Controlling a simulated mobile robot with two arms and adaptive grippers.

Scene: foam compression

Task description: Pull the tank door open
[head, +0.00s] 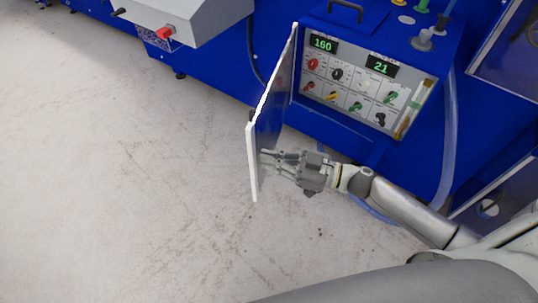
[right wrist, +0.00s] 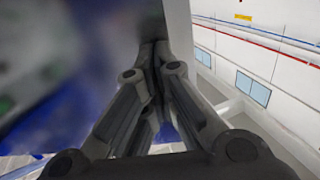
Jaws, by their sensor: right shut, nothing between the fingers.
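The tank door (head: 256,150) is a thin panel with a white edge. In the head view it stands swung out from the left side of the blue tank box (head: 372,150), so the front with its dials is uncovered. My right gripper (head: 268,160) is shut and empty. Its fingertips are at the inner face of the door, near the free lower end; I cannot tell whether they touch. In the right wrist view the shut fingers (right wrist: 158,55) point at a grey surface, probably the door. My left gripper is not in view.
The box front carries green displays (head: 323,44) reading 160 and 21, and several knobs. A grey console with a red switch (head: 165,33) stands at upper left. A clear hose (head: 449,140) hangs right of the box. The floor (head: 120,190) left of the door is free.

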